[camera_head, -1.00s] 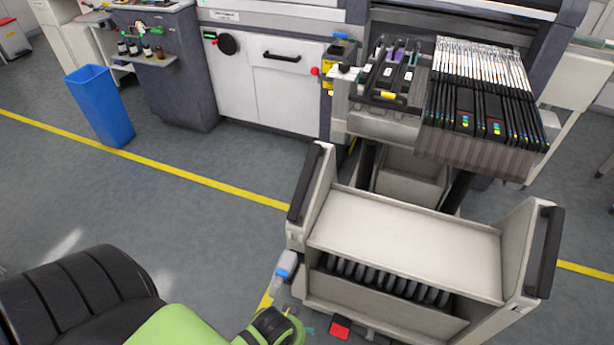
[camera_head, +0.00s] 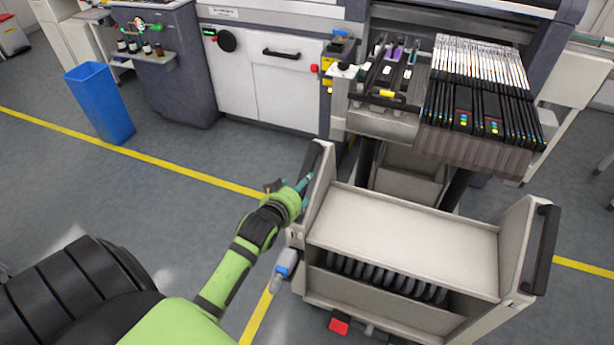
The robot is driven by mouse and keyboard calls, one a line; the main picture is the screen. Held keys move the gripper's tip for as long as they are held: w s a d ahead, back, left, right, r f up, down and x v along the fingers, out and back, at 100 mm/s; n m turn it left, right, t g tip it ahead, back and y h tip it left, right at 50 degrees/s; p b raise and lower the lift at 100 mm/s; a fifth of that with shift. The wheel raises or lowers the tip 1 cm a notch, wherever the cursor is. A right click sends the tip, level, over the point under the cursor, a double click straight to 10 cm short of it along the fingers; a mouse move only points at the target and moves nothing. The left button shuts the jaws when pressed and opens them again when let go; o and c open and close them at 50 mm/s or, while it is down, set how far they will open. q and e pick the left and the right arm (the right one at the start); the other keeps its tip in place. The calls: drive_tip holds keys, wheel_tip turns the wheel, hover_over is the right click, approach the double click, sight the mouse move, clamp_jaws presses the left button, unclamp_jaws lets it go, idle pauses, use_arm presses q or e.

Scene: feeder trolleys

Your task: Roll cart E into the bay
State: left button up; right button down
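A beige cart (camera_head: 410,234) with two black side handles stands on the floor in front of the feeder machine; I see no readable letter on it. A row of dark reels sits in its lower slot. The bay (camera_head: 408,182) is the opening under the machine's feeder bank, behind the cart, partly hidden by it. My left gripper (camera_head: 289,184) is beside the cart's left handle (camera_head: 316,160), with its fingers apart; the cart hides whether one finger touches the handle. The right handle (camera_head: 543,250) is free. My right gripper is not in view.
A feeder bank (camera_head: 476,95) overhangs the bay. A red pedal (camera_head: 339,325) is at the cart's foot, and a blue-grey connector (camera_head: 284,271) is at its left side. A yellow floor line (camera_head: 190,171) runs past the cart. A blue bin (camera_head: 100,105) stands at left.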

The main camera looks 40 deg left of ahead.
use_arm(q)
drive_tip(key=shift+w+a, duration=0.25)
drive_tip(key=shift+w, duration=0.15)
drive_tip(key=x, duration=0.6)
drive_tip(key=shift+w, duration=0.2)
clamp_jaws()
